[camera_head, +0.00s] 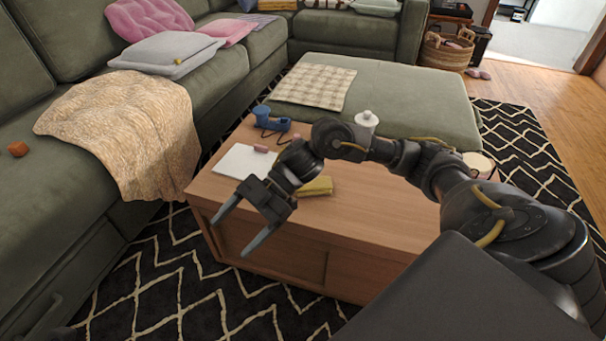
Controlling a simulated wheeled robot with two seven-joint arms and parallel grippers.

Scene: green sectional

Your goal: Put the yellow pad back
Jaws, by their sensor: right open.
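The yellow pad (318,186) lies flat on the wooden coffee table (375,222), just behind and right of my right gripper's wrist, which hides part of it. My right gripper (231,232) is open and empty. Its two fingers point down and left, over the near left edge of the table. My left gripper does not show.
White paper (238,161), a blue item (270,120) and a white bottle (367,121) are on the table. A green ottoman (410,95) stands behind it. The green sofa (45,110) with a beige blanket (130,125) is at left. Patterned rug (130,290) shows in front.

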